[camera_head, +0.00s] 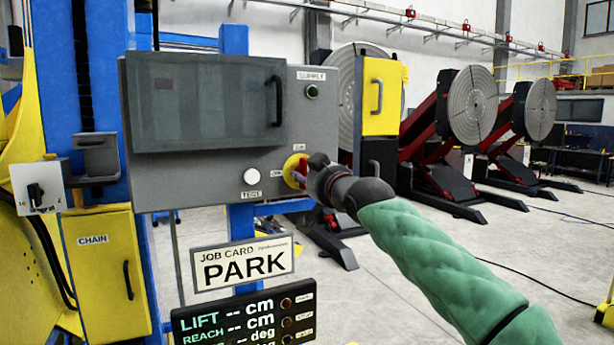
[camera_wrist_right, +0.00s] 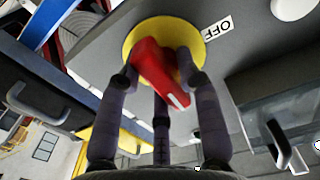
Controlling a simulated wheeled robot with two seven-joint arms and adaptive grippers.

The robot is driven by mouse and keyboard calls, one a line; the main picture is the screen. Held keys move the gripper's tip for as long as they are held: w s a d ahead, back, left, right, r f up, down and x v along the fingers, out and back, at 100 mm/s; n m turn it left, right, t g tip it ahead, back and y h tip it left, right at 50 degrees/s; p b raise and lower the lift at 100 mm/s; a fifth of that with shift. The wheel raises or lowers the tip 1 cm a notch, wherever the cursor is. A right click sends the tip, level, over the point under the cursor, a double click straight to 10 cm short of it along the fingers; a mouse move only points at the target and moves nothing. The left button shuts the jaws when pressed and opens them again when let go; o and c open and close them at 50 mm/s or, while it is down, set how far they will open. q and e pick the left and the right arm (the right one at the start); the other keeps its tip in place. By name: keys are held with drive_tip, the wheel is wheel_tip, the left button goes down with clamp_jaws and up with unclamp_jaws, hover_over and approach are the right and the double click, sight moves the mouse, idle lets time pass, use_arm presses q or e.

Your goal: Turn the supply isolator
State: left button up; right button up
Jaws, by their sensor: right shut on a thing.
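The supply isolator is a red knob (camera_wrist_right: 158,72) on a round yellow plate (camera_wrist_right: 190,38), fixed to the front of the grey control box (camera_head: 215,180). In the head view the yellow plate (camera_head: 292,168) shows at the box's lower right, and the knob is mostly hidden by my gripper. My right gripper (camera_head: 306,172) is at the knob. In the right wrist view its dark fingers (camera_wrist_right: 163,88) are around the red knob and shut on it. The knob's white mark points to the lower right, away from the OFF label (camera_wrist_right: 219,33). My left gripper is not in view.
The box has a dark handled cover (camera_head: 205,100), a supply button (camera_head: 312,91) and a white test button (camera_head: 252,176). A PARK job card (camera_head: 243,264) and a readout panel (camera_head: 245,315) hang below. A yellow box with a handle (camera_head: 380,97) stands to the right.

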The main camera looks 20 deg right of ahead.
drive_tip(key=shift+s+d+r, duration=0.1)
drive_tip(key=shift+r, duration=0.1)
drive_tip(key=o, duration=1)
drive_tip(key=shift+o, duration=0.2)
drive_tip(key=shift+d+f, duration=0.1)
drive_tip(key=s+d, duration=0.1)
drive_tip(key=s, duration=1.1)
drive_tip(key=shift+d, duration=0.15)
drive_tip(key=shift+w, duration=0.1)
